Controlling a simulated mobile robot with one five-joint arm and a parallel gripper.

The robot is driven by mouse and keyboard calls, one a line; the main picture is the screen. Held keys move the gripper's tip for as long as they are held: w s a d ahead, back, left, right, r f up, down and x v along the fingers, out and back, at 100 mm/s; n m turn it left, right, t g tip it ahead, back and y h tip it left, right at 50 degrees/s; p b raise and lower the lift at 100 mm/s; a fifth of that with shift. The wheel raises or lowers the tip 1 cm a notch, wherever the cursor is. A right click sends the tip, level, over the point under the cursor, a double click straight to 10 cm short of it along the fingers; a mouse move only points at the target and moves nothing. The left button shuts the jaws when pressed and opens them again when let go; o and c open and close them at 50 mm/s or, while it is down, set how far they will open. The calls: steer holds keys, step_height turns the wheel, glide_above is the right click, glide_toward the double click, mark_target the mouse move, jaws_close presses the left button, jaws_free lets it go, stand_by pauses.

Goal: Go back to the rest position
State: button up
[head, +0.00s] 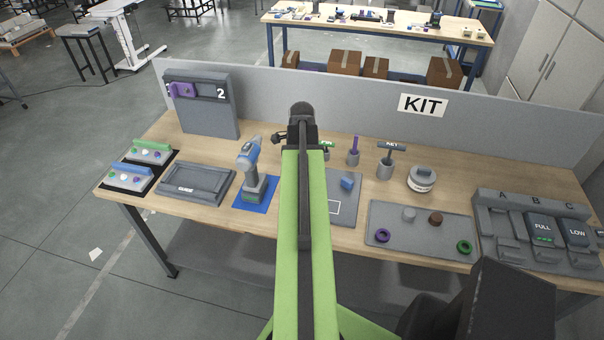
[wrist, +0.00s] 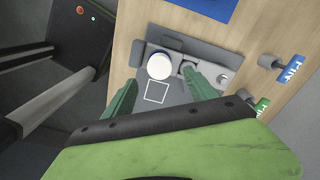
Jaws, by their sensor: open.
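My green arm stretches forward over the workbench in the head view, and it hides my gripper there. In the wrist view my gripper (wrist: 160,76) is open, its two dark green fingers spread apart. A white round-topped object (wrist: 160,66) on a grey tray (wrist: 150,46) shows between and beyond the fingertips. I cannot tell whether the fingers touch it. The white square outline on the tray lies just below it.
A drill (head: 250,170) stands on a blue mat left of my arm. Cups with tools, including a grey one (head: 385,170), stand right of it. A parts tray (head: 420,242) and a charger (head: 535,250) are further right. A low partition (head: 370,100) closes the back.

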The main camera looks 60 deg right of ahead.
jaws_close()
stand_by(1.1)
steer(key=shift+f, duration=0.1)
steer(key=shift+f+b, duration=2.05)
steer(key=shift+b, duration=0.1)
steer(key=shift+r, duration=0.15)
step_height(320, 180, up, 7)
steer(key=p, duration=0.7)
